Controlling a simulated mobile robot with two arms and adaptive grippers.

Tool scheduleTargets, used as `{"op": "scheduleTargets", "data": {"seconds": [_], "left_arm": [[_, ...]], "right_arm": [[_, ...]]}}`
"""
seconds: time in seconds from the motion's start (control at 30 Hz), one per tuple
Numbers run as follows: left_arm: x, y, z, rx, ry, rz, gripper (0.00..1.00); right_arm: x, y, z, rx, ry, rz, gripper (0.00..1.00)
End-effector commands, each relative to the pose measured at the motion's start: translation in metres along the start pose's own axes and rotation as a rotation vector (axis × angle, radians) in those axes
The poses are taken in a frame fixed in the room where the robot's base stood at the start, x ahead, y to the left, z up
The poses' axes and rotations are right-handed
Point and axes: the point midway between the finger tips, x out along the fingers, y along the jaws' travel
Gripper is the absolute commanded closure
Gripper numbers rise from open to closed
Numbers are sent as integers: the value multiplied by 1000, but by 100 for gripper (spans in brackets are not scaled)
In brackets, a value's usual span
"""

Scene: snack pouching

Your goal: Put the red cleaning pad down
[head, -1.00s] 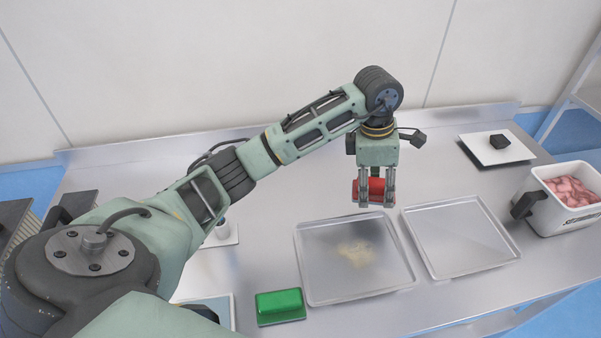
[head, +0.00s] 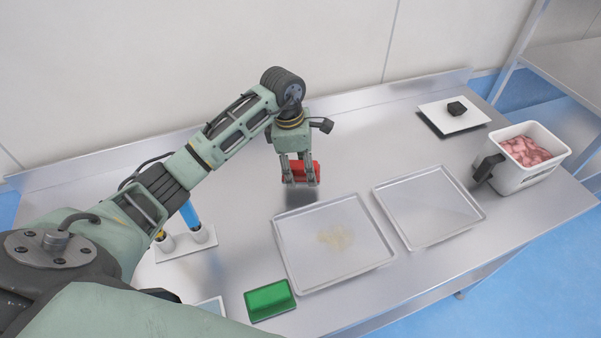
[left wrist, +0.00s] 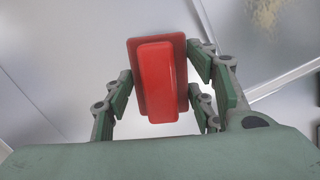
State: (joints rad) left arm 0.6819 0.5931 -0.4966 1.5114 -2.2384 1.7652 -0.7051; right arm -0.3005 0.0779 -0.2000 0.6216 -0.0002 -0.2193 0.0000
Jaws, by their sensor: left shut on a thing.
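The red cleaning pad (head: 299,171) is between the fingers of my left gripper (head: 301,184), behind the left tray in the head view. In the left wrist view the pad (left wrist: 156,80) shows as a red block with a raised grip on a wider base. The left gripper's fingers (left wrist: 160,108) stand on both sides of it. The gripper is shut on the pad. The pad is low over the steel table (head: 375,138); I cannot tell whether its underside touches the table. My right gripper is not in view.
The left tray (head: 290,222) has a yellowish smear; the right tray (head: 425,205) is empty. A green pad (head: 269,300) lies in front. At right are a white tub (head: 520,180) of pink pieces and a white plate (head: 432,119) with a black block (head: 457,108). Table behind the trays is clear.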

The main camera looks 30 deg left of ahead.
Motion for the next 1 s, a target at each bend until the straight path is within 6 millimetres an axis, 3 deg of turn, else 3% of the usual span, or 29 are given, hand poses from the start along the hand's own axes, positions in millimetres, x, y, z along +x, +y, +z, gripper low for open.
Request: {"op": "scheduleTargets", "data": {"seconds": [0.33,0.7,0.73,0.93,1.0], "left_arm": [[38,0,-7,-1,-1,-2,70],[45,1,-9,0,0,1,70],[44,1,-8,0,0,1,47],[43,0,-8,0,0,0,30],[43,0,-8,0,0,0,30]], "right_arm": [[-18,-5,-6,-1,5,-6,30],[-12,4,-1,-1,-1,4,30],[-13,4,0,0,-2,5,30],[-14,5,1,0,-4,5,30],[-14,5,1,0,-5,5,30]]}}
